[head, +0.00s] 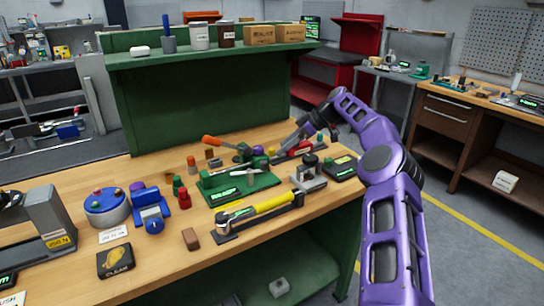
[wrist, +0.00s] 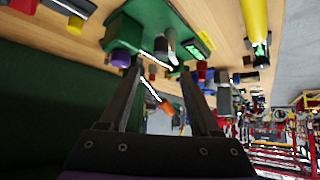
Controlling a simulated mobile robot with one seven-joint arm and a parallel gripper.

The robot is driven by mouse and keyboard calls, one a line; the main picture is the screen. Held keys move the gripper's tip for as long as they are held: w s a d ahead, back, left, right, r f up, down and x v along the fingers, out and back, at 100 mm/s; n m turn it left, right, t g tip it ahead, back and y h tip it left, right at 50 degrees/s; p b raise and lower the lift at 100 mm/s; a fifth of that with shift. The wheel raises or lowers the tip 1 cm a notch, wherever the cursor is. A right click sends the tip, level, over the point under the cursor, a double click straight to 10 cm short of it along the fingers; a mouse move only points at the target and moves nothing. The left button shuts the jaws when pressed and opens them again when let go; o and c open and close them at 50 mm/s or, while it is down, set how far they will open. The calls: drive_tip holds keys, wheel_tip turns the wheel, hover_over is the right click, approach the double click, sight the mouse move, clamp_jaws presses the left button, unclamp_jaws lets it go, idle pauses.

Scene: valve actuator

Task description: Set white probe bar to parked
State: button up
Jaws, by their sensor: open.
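In the wrist view, a thin white bar (wrist: 151,91) shows as slanting white pieces between my fingers, beside the green fixture (wrist: 160,18); I take it for the white probe bar. I cannot tell whether the pieces join or touch a finger. My gripper (head: 281,149) reaches down-left over the fixture's far side. In the wrist view my gripper (wrist: 162,70) is open, its fingers apart. An orange handle (wrist: 165,109) shows beyond the bar, between the fingers.
A yellow-sleeved tool (head: 272,203) lies in front of the fixture. A purple knob (wrist: 121,58) is close to my left fingertip in the wrist view. A blue clamp-like device (head: 151,213) and a round button box (head: 106,207) stand left. The green back panel (head: 205,100) rises behind.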

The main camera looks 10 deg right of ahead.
drive_tip(key=v, duration=0.7)
